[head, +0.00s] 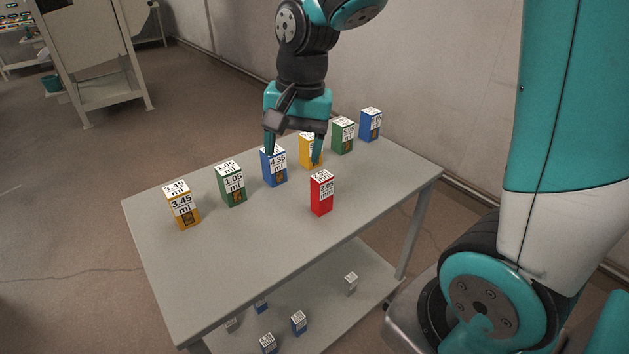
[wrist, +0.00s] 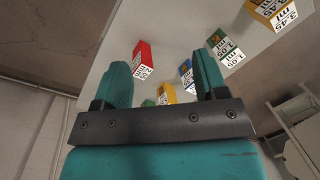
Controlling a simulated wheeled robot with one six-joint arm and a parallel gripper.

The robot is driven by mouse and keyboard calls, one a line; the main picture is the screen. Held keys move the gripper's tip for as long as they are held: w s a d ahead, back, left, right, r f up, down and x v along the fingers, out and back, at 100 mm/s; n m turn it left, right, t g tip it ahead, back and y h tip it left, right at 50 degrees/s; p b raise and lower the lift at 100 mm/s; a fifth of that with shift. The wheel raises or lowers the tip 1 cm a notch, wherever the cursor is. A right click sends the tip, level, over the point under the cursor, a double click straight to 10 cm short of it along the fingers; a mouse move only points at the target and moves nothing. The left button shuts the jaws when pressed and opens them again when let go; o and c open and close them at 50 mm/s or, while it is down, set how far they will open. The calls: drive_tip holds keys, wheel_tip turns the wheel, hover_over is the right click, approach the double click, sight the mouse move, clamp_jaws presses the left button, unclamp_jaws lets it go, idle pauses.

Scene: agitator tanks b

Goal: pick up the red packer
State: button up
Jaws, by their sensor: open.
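The red packer (head: 321,194) is a small upright red box with a white printed label, standing on the grey table near its front right. It also shows in the wrist view (wrist: 143,58), ahead of the left finger. My gripper (head: 293,158) is open and empty, above the table and behind the red packer. In the head view its fingers overlap the blue box and the yellow box behind them. In the wrist view the two teal fingers (wrist: 165,75) are spread apart, with no box held between them.
A row of boxes stands behind and left of the red packer: yellow (head: 182,206), green (head: 230,184), blue (head: 273,168), yellow (head: 305,150), green (head: 342,137) and blue (head: 371,125). The table front (head: 255,247) is clear. Several small boxes lie on the lower shelf (head: 335,300).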

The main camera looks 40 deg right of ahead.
sight(322, 176)
drive_tip(key=w+d+f+m+h+p, duration=0.1)
drive_tip(key=w+d+m+p, duration=0.1)
drive_tip(key=w+d+m, duration=0.6)
drive_tip(key=shift+m+g, duration=0.3)
drive_tip(key=shift+m, duration=0.5)
drive_tip(key=f, duration=0.3)
drive_tip(key=s+d+f+p, duration=0.1)
drive_tip(key=f, duration=0.3)
drive_tip(key=d+f, duration=0.1)
drive_tip(key=f, duration=0.3)
drive_tip(key=shift+s+d+f, duration=0.15)
drive_tip(key=shift+s, duration=0.25)
drive_tip(key=shift+d+f+p, duration=0.15)
drive_tip(key=shift+f+p, duration=0.3)
drive_tip(key=shift+f, duration=1)
drive_tip(key=shift+d+f+p, duration=0.15)
drive_tip(key=shift+f+p, duration=0.3)
drive_tip(key=shift+f, duration=1)
drive_tip(key=c, duration=1.1)
drive_tip(key=shift+r, duration=0.1)
